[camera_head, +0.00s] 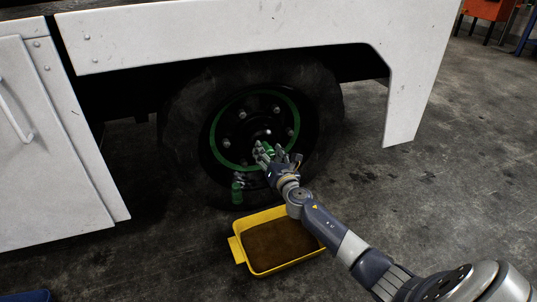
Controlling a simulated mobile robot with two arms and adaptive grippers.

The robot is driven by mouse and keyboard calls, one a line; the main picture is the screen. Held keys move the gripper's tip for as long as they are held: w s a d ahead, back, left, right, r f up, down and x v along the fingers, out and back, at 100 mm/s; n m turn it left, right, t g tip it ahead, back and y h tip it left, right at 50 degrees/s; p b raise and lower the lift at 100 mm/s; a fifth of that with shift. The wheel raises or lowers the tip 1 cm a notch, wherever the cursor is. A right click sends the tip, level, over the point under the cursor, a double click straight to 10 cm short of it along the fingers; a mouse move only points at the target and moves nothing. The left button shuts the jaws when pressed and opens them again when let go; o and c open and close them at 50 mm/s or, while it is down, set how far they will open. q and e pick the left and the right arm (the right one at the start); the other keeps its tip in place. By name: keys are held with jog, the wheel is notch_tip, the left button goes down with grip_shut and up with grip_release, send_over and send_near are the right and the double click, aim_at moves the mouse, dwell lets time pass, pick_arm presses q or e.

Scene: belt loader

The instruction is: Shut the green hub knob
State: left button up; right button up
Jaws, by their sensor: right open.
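A dark wheel (185,120) with a green ring (213,135) on its rim stands under the white body panel. My right gripper (266,152) is open in front of the lower part of the hub, reaching in from the lower right. A small green part, which may be the hub knob (267,147), shows between and behind the fingers and is mostly hidden by them. I cannot tell whether the fingers touch it or how it is turned. My left gripper is not in view.
A yellow tray (238,250) with brown contents lies on the floor below the wheel. A small green and grey fitting (237,190) sits at the tyre's lower left. A white fender (405,110) hangs at the right. A white door (50,150) is at the left.

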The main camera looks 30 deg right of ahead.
jog(key=shift+c, duration=0.2)
jog(key=c, duration=1)
